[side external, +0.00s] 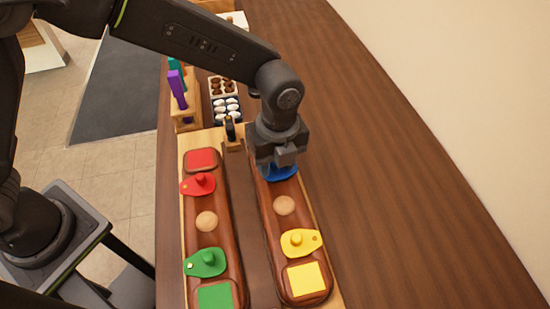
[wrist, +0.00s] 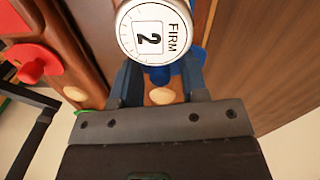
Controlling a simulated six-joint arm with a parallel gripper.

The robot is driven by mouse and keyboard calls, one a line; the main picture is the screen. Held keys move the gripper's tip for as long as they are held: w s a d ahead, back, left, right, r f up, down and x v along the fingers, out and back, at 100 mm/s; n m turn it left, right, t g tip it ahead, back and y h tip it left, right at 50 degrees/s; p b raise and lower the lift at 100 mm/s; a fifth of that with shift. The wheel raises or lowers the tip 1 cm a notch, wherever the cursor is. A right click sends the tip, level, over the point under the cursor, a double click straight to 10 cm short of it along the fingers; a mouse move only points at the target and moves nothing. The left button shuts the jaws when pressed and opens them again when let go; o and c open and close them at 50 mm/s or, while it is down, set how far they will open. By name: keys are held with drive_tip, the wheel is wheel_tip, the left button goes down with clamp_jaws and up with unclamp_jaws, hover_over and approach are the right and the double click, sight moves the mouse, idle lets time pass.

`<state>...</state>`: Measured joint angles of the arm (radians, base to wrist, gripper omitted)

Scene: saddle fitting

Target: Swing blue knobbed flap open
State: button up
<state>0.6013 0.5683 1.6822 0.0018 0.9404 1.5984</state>
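The blue knobbed flap (side external: 283,172) lies at the far end of the right brown saddle panel in the side view, mostly covered by my gripper (side external: 279,163). My gripper points down right over it. In the wrist view the fingers of my gripper (wrist: 161,72) stand apart on either side of the blue knob (wrist: 160,75). What lies beneath the flap is hidden.
A red flap (side external: 198,184) and a green flap (side external: 206,262) sit on the left panel. A yellow flap (side external: 300,242) sits nearer on the right panel. A wooden rack (side external: 185,115) and a sectioned tray (side external: 225,108) stand behind. The table's right side is clear.

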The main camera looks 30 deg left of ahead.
sight(300, 182)
clamp_jaws()
idle(0.3)
drive_tip(key=n, duration=0.3)
drive_tip(key=d+n, duration=0.1)
drive_tip(key=shift+s+n, duration=0.4)
drive_tip(key=n, duration=0.2)
drive_tip(key=d+n, duration=0.1)
drive_tip(key=n, duration=0.1)
drive_tip(key=shift+s+d, duration=0.1)
drive_tip(key=shift+d, duration=0.1)
drive_tip(key=n, duration=0.2)
drive_tip(key=d+n, duration=0.1)
drive_tip(key=n, duration=0.3)
drive_tip(key=shift+w+d+h, duration=0.2)
drive_tip(key=shift+d+h, duration=0.05)
drive_tip(key=shift+h, duration=0.15)
drive_tip(key=n, duration=0.3)
drive_tip(key=shift+w+d, duration=0.25)
drive_tip(key=shift+d, duration=0.15)
drive_tip(key=shift+w+d+n, duration=0.15)
drive_tip(key=shift+n, duration=0.6)
drive_tip(key=shift+w+d+n, duration=0.1)
drive_tip(key=shift+w+n, duration=0.05)
drive_tip(key=shift+n, duration=0.6)
